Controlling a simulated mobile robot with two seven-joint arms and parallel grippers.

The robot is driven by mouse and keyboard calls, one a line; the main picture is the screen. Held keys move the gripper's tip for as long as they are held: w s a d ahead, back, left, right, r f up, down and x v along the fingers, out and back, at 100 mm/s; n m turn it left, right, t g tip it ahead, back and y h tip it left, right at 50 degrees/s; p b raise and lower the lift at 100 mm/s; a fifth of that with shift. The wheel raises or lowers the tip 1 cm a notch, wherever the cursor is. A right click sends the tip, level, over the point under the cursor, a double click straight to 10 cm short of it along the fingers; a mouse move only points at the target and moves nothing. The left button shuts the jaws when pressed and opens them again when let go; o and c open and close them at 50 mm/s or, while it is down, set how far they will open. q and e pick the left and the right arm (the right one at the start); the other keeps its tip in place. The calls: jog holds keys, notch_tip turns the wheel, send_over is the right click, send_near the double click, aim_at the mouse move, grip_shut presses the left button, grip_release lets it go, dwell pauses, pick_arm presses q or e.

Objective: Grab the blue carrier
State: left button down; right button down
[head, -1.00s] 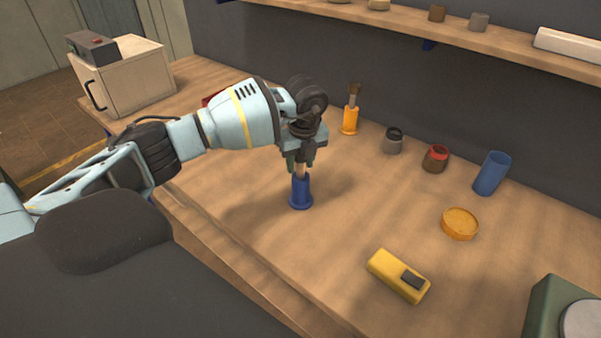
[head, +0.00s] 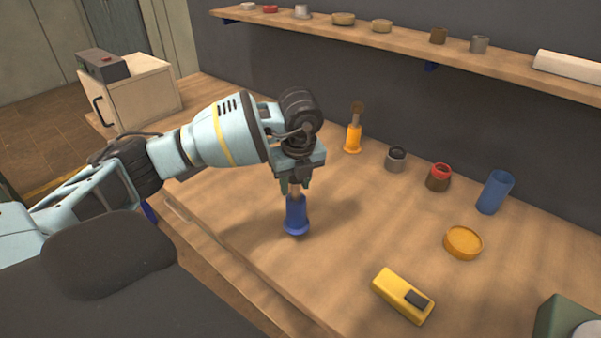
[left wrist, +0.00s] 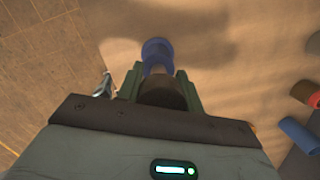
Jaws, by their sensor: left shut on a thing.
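The blue carrier (head: 296,214) is a small upright blue cylinder with a flared foot and a lighter shaft coming out of its top. My left gripper (head: 295,185) is right above it, pointing down, and is shut on the upper part of this piece. In the left wrist view the blue carrier (left wrist: 157,55) stands out beyond the fingers, with a brown part between them. Whether its foot touches the bench or hangs just above it is hard to tell. My right gripper is not in view.
An orange carrier with a brush (head: 352,138) stands behind. A grey jar (head: 396,160), a red-topped jar (head: 438,178), a blue tube (head: 495,192), an orange lid (head: 463,242) and a yellow box (head: 402,296) are to the right. A shelf (head: 400,38) runs along the wall.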

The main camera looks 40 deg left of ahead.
pick_arm(q)
jog(key=s+d+r, duration=0.1)
jog(key=s+d, duration=0.1)
jog(key=s, duration=0.8)
jog(key=shift+d, duration=0.2)
